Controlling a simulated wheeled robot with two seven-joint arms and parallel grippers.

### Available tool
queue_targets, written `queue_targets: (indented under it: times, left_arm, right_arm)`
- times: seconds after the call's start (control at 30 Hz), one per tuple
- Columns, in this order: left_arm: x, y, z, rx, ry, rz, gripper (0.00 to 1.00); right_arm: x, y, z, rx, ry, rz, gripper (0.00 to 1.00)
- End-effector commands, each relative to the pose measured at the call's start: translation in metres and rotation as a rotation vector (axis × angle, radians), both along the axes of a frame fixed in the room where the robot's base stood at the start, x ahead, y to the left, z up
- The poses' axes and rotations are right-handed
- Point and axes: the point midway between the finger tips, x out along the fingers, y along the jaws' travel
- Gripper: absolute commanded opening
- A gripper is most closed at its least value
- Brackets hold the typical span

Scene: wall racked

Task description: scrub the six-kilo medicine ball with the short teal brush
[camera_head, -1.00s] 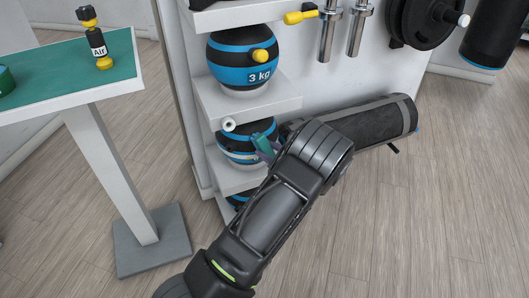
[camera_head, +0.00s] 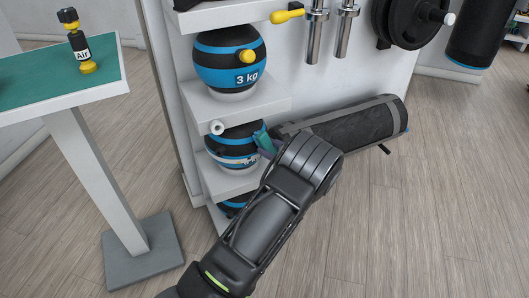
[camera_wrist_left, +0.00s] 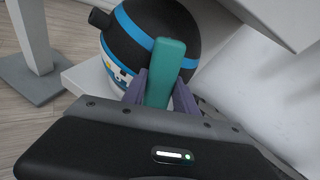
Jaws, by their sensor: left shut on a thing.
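The short teal brush (camera_head: 262,138) is held in my left gripper (camera_head: 266,149), beside the right side of a black, blue and white ball (camera_head: 230,151) on the middle shelf. The ball's weight label is not readable. In the left wrist view, the teal brush (camera_wrist_left: 166,72) stands between the two purple fingers (camera_wrist_left: 158,95), in front of the ball (camera_wrist_left: 140,28). I cannot tell whether the brush touches it. A dark round stub sticks out of the ball there. My right gripper is not in view.
A ball marked 3 kg (camera_head: 228,60) sits on the shelf above, and another ball (camera_head: 236,203) is partly hidden below. A rolled dark mat (camera_head: 355,128) lies right of the rack. A teal-topped table (camera_head: 70,72) with an "Air" bottle (camera_head: 79,45) stands left. The floor at right is clear.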

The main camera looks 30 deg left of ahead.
Motion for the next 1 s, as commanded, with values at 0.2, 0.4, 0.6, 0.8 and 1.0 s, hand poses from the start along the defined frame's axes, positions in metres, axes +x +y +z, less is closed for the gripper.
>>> queue_targets:
  times: [0.2,0.4,0.6,0.8,1.0]
  left_arm:
    - [0.0108,-0.0038,-0.0012,0.001,-0.001,0.001,0.02]
    - [0.0104,-0.0041,-0.0006,0.000,0.001,0.002,0.02]
    - [0.0111,-0.0014,-0.0023,0.000,0.001,0.002,0.02]
    - [0.0109,-0.0010,-0.0018,0.000,0.001,0.002,0.02]
    - [0.0027,0.0011,0.0007,0.001,0.003,0.003,0.02]
  right_arm:
    - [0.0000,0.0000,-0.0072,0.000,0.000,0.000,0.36]
    - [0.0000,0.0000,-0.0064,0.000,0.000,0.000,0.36]
    - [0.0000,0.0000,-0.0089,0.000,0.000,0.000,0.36]
    - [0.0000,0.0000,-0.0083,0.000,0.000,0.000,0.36]
    - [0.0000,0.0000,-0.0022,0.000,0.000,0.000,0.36]
